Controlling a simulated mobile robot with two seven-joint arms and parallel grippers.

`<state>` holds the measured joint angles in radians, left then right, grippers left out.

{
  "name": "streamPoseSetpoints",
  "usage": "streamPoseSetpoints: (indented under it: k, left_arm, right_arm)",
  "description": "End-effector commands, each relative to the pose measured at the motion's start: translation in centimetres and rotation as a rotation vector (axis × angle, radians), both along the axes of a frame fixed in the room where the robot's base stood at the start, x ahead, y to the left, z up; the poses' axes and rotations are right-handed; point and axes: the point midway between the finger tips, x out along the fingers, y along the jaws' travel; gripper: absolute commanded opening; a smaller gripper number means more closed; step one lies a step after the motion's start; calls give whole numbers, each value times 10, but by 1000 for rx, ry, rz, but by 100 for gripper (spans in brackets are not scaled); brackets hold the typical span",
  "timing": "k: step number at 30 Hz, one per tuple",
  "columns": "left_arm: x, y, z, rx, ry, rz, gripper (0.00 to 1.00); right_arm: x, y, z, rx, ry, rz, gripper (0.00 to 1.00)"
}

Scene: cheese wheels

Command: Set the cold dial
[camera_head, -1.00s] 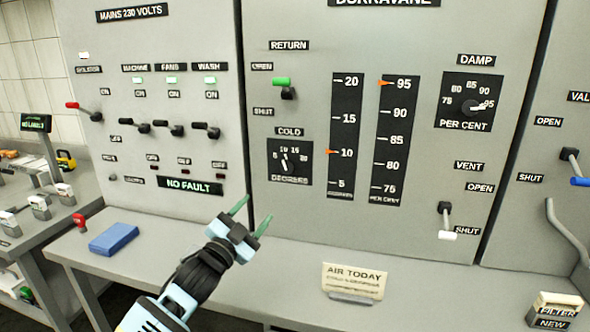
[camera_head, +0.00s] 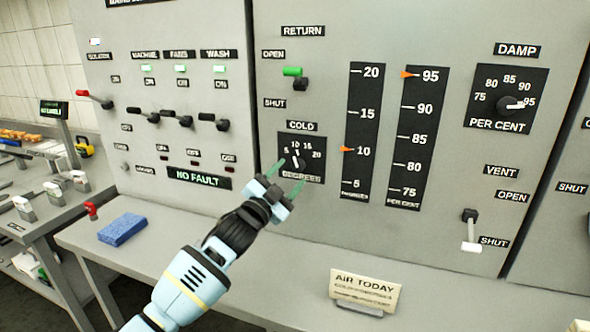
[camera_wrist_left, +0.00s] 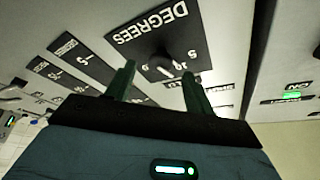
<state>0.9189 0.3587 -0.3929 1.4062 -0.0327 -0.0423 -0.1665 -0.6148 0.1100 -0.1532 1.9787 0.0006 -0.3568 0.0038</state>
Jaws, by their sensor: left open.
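The cold dial (camera_head: 299,164) is a small dark knob on a black plate marked 5, 10, 15, 20 and DEGREES, under the COLD label (camera_head: 303,126). Its white pointer line stands near 10. My left gripper (camera_head: 287,176) is open, its two green fingers just below and in front of the plate, partly covering the lower left edge. In the left wrist view the knob (camera_wrist_left: 163,62) shows upside down beyond and between the open fingers (camera_wrist_left: 158,88), apart from them. The right gripper is not in view.
The gauge beside the dial has its orange marker (camera_head: 346,149) at 10 degrees. The return lever (camera_head: 293,72) is above, the damp dial (camera_head: 509,103) and vent lever (camera_head: 470,232) to the right.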

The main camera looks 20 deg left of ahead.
Motion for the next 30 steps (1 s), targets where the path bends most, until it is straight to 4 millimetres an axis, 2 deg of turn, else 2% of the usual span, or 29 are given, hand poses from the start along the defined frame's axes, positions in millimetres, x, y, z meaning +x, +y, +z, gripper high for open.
streamPoseSetpoints:
  k: [3, 9, 20, 23, 30]
  left_arm:
    - [14, -4, 4, 0, 1, 1, 53]
    - [28, -9, 8, 0, 1, -1, 53]
    - [32, -10, 10, 0, 1, 0, 53]
    - [32, -10, 10, 0, 1, 0, 43]
    - [32, -10, 10, 0, 1, 0, 12]
  right_arm:
    - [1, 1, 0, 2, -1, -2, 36]
    - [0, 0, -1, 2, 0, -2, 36]
    - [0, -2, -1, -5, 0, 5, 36]
    - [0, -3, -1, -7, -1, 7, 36]
    - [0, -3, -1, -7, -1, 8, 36]
